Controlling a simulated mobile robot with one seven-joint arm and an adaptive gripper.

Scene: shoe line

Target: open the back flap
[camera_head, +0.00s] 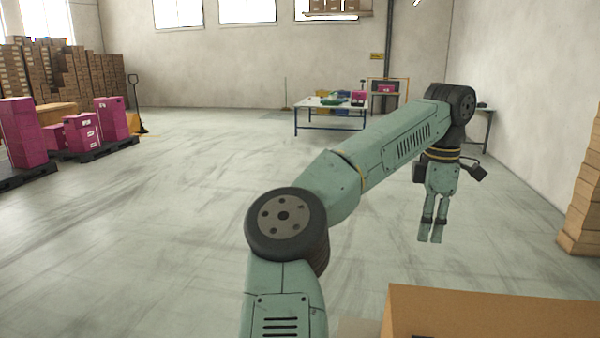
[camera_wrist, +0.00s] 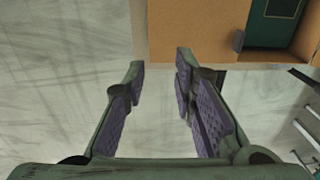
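A brown cardboard box (camera_head: 490,315) shows in part at the bottom right of the head view, cut off by the frame edge. In the wrist view a brown cardboard surface (camera_wrist: 190,30) lies at the top right, with a dark green area (camera_wrist: 275,28) inside its edges. I cannot tell which part is the back flap. My gripper (camera_head: 430,238) hangs pointing down, beyond the box in the head view and apart from it. In the wrist view my gripper (camera_wrist: 160,65) has its fingers apart with only floor and the cardboard's edge beyond them; it is empty.
A table (camera_head: 328,106) with coloured items stands far back. Magenta boxes (camera_head: 80,132) sit on dark pallets (camera_head: 95,150) at the left. Stacked brown cartons (camera_head: 582,200) stand at the right edge. The floor between is clear.

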